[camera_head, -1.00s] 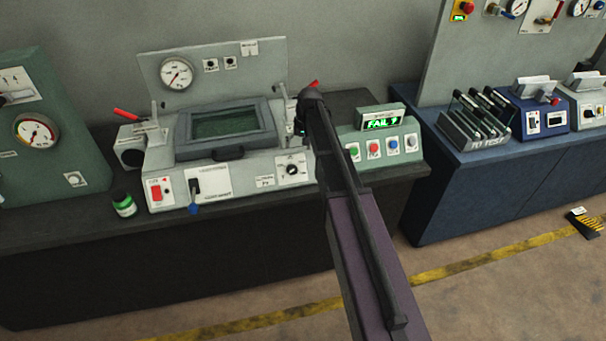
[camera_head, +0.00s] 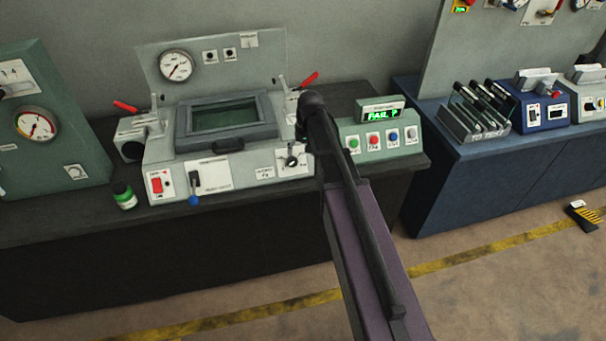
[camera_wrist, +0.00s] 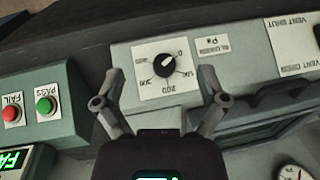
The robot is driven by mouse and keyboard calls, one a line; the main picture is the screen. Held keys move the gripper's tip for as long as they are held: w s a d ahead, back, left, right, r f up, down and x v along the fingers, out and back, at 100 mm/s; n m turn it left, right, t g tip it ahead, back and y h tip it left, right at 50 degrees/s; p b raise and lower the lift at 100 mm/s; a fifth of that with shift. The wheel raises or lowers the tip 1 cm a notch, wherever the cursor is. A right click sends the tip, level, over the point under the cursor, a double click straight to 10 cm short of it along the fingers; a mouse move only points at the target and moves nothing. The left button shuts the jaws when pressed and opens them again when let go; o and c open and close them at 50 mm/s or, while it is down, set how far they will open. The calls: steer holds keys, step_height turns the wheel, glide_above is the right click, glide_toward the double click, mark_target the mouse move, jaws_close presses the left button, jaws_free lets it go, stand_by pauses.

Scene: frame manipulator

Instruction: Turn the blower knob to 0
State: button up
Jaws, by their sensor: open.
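The blower knob (camera_wrist: 166,66) is a round black dial on a white plate with numbers from 0 up, on the machine's sloped front panel. The wrist view shows it upside down, beside a label that reads BLOWER. A small pale mark is on the knob; I cannot tell surely which number it points at. My gripper (camera_wrist: 162,77) is open, with one finger to each side of the knob in that view and nothing held. In the head view the knob (camera_head: 292,161) shows just left of my arm, which hides most of the gripper.
A box with coloured buttons (camera_head: 381,142) and a green display stands right of the machine. A lever with a blue tip (camera_head: 194,200) sticks out of the front panel. Red-handled clamps (camera_head: 309,79) flank the lid.

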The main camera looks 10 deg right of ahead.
steer(key=s+a+f+b, duration=0.1)
steer(key=s+f+b, duration=0.1)
steer(key=s, duration=0.4)
steer(key=shift+s+f+h, duration=0.15)
steer(key=shift+s+h, duration=0.15)
steer(key=shift+s, duration=0.05)
steer(key=s+a+h, duration=0.1)
steer(key=s, duration=1.2)
steer(key=shift+n, duration=0.4)
stand_by(0.5)
